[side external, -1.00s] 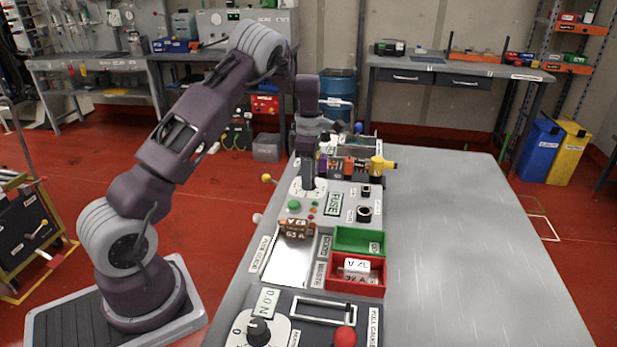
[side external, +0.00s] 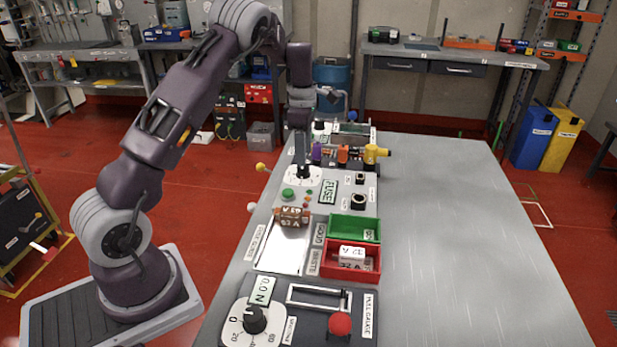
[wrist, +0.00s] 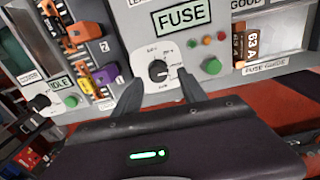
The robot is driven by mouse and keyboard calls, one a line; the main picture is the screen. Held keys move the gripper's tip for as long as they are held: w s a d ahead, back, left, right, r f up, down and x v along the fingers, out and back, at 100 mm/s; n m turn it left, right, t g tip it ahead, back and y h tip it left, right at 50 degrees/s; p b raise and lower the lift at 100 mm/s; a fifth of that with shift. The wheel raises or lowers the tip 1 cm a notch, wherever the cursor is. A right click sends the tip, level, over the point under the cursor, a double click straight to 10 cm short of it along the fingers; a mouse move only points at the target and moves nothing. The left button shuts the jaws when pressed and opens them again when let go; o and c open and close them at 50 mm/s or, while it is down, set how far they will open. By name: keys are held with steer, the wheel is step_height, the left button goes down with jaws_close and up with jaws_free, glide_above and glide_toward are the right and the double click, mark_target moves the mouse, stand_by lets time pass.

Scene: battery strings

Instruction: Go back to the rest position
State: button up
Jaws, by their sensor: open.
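My gripper (side external: 301,158) is over the white dial plate (side external: 290,178) at the far half of the panel, pointing down. In the wrist view my gripper (wrist: 158,88) is open and empty, with its two fingers apart below and to either side of the black dial knob (wrist: 158,70). No contact with the knob is clear. The dial sits under the FUSE label (wrist: 181,17). In the side view the fingers partly cover the dial.
Beyond the gripper is a row of coloured fuses (side external: 343,154) with a yellow piece (side external: 376,153). A brown fuse (side external: 292,215) stands at the metal tray. A green bin (side external: 352,229) and red bin (side external: 373,262) sit nearer. The table's right side (side external: 450,230) is clear.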

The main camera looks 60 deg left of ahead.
steer(key=s+d+r+m+t+h, duration=0.1)
steer(key=s+d+r+m, duration=0.5)
steer(key=d+r, duration=0.25)
steer(key=s+d+r+m+t, duration=0.2)
steer(key=s+d+r+m, duration=0.45)
steer(key=d+r, duration=0.2)
steer(key=s+d+m+t, duration=0.1)
steer(key=s+d+m, duration=0.2)
steer(key=s+m, duration=0.4)
steer(key=s+d+m+t+y, duration=0.1)
steer(key=s+d+m, duration=0.3)
steer(key=s+m, duration=0.3)
steer(key=s, duration=0.3)
steer(key=shift+s+d+f, duration=0.15)
steer(key=shift+s+f, duration=0.05)
steer(key=shift+s, duration=0.05)
